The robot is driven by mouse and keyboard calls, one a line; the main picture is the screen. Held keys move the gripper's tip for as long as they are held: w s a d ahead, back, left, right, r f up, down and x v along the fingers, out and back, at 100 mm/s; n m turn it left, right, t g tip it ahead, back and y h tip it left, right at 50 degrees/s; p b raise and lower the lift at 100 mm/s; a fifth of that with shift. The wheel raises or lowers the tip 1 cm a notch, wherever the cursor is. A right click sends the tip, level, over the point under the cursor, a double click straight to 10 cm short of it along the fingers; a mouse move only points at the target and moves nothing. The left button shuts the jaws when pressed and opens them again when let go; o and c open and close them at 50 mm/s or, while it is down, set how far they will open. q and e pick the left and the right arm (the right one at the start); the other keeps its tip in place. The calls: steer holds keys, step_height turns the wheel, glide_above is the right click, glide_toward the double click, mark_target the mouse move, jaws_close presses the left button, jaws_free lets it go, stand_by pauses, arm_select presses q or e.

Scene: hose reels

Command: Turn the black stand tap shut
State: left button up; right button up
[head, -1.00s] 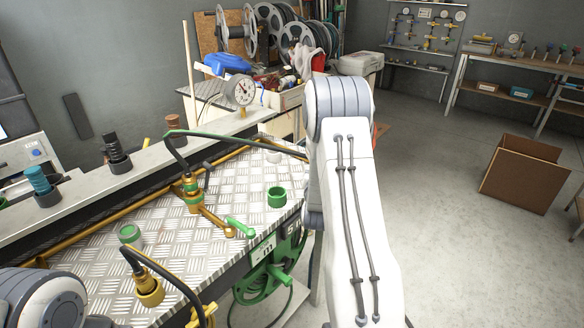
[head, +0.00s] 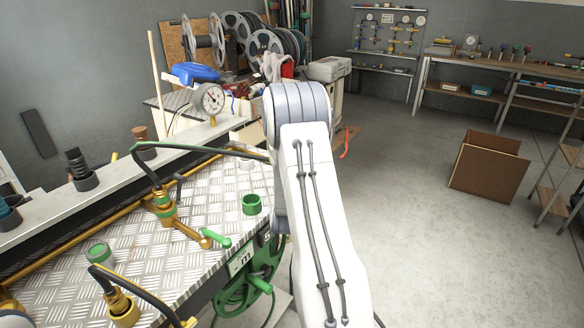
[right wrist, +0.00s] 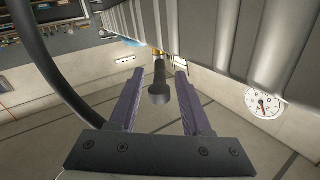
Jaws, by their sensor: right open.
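In the right wrist view, a dark handle with a round end (right wrist: 159,88) lies between the two purple fingers of my right gripper (right wrist: 157,85); it looks like the black tap's handle. Brass shows behind it. The fingers stand apart, with a visible gap on each side of the handle. In the head view, my white right arm fills the middle and hides its gripper and that handle. My left gripper is outside the head view.
A brass tap with a green lever (head: 216,238) stands on the bench plate (head: 200,200). A green ring (head: 252,204), a green reel (head: 240,285) and a pressure gauge (head: 209,98) are near. An open cardboard box (head: 488,168) stands on clear floor at right.

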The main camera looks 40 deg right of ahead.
steer(key=p+v, duration=0.5)
steer(key=v, duration=0.5)
steer(key=shift+s+a, duration=0.15)
